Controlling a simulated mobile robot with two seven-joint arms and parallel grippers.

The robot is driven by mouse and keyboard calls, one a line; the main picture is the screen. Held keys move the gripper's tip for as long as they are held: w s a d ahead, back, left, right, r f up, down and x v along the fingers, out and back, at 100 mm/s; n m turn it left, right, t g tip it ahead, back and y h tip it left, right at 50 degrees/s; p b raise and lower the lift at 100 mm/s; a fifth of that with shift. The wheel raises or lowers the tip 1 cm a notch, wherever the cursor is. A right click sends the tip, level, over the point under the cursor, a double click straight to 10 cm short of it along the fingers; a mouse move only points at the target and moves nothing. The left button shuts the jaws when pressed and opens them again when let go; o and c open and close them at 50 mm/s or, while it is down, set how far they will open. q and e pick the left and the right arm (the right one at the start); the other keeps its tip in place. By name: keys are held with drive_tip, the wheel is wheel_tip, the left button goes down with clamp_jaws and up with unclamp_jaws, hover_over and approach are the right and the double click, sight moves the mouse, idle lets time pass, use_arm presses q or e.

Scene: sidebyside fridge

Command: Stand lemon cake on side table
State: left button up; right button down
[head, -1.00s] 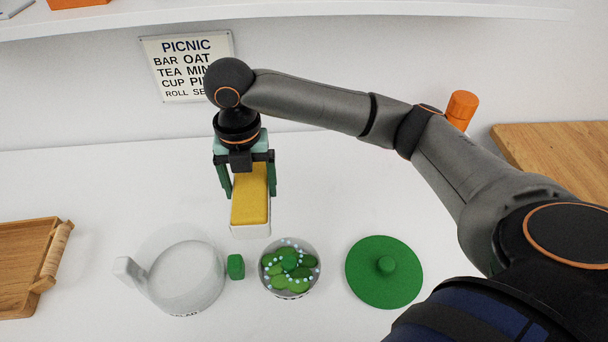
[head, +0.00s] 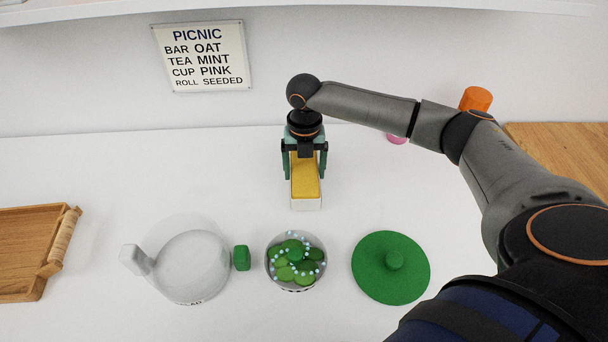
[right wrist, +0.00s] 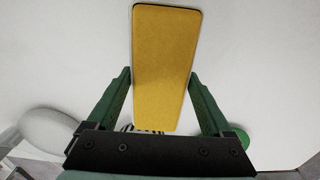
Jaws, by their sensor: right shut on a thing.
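The lemon cake (head: 306,182) is a long block with a yellow top and pale sides. My right gripper (head: 304,170) is shut on it near the back middle of the white table (head: 100,170). In the right wrist view the cake's yellow top (right wrist: 166,65) lies between the two green fingers of the gripper (right wrist: 160,78). Whether the cake's underside touches the table I cannot tell. A wooden surface (head: 560,150) shows at the right edge; I cannot tell whether it is the side table. My left gripper is not in view.
In front stand a clear lidded-looking vessel (head: 190,268), a small green block (head: 242,257), a bowl of green pieces (head: 296,262) and a green lid (head: 390,268). A wooden tray (head: 30,250) is at left. An orange cylinder (head: 476,99) and a pink thing (head: 397,139) are behind my arm.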

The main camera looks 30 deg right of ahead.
sight(304, 169)
drive_tip(key=shift+a+f, duration=0.1)
drive_tip(key=shift+f, duration=0.8)
drive_tip(key=shift+f, duration=0.1)
unclamp_jaws()
drive_tip(key=shift+f, duration=0.1)
wheel_tip(304, 169, up, 12)
drive_tip(key=shift+r+p, duration=0.2)
drive_tip(key=shift+p, duration=0.15)
